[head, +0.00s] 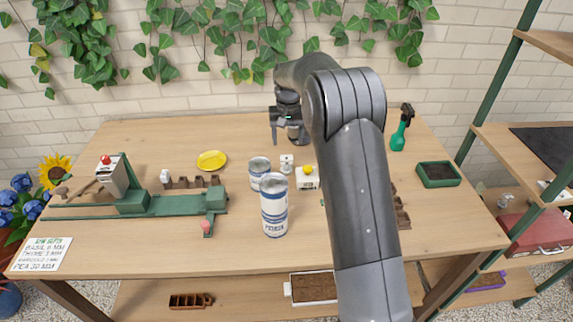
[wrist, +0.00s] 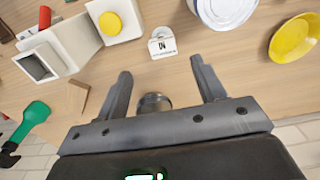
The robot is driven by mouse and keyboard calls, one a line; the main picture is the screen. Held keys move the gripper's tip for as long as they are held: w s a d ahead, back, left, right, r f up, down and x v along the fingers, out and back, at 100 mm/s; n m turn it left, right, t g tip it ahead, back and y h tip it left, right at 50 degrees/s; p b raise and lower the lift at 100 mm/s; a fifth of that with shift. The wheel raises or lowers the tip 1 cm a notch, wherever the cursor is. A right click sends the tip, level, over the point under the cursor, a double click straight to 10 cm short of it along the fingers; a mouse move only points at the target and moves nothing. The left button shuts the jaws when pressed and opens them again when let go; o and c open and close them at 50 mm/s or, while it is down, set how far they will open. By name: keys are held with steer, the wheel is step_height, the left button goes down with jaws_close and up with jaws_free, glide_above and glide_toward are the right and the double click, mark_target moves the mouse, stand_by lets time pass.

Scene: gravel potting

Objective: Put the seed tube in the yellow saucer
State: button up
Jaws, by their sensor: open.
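My gripper (head: 289,138) is above the far middle of the table, fingers apart. In the wrist view my gripper (wrist: 160,85) points at a small round grey object (wrist: 153,101), seen partly between the fingers and untouched as far as I can see. It may be the cap of the seed tube; its body is hidden. A small white labelled item (wrist: 164,44) stands just beyond the fingers; it also shows in the head view (head: 287,165). The yellow saucer (head: 211,160) lies empty to the left on the table; it is at right in the wrist view (wrist: 292,40).
Two white-and-blue cans (head: 259,173) stand in front. A white box with a yellow knob (head: 306,179) is to their right. A green spray bottle (head: 399,130) and a dark-filled green tray (head: 438,174) are at right. Green apparatus (head: 150,204) occupies the left.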

mark_target(287, 157)
steer(key=shift+w+a+f, duration=0.1)
steer(key=shift+w+f, duration=0.05)
steer(key=shift+f, duration=0.3)
steer(key=shift+w+a+f, duration=0.1)
steer(key=shift+w+f, duration=0.05)
steer(key=shift+f, duration=0.3)
step_height(287, 157, down, 10)
steer(key=shift+f, duration=0.1)
steer(key=shift+c, duration=0.2)
steer(key=c, duration=1.1)
step_height(287, 157, up, 10)
steer(key=shift+d+r, duration=0.1)
steer(key=s+d, duration=0.2)
steer(key=s, duration=0.1)
steer(key=s+d+f, duration=0.1)
steer(key=s, duration=0.1)
steer(key=s+d+f, duration=0.1)
steer(key=s+d, duration=0.1)
steer(key=s, duration=0.1)
steer(key=shift+s+d, duration=0.3)
steer(key=shift+s, duration=0.05)
steer(key=s+d+f, duration=0.1)
steer(key=s, duration=0.1)
steer(key=s+d+f, duration=0.1)
steer(key=s, duration=0.2)
steer(key=s+d+f, duration=0.1)
steer(key=s, duration=0.1)
steer(key=shift+s+d+f, duration=0.1)
steer(key=shift+s+f, duration=0.15)
steer(key=shift+s, duration=0.1)
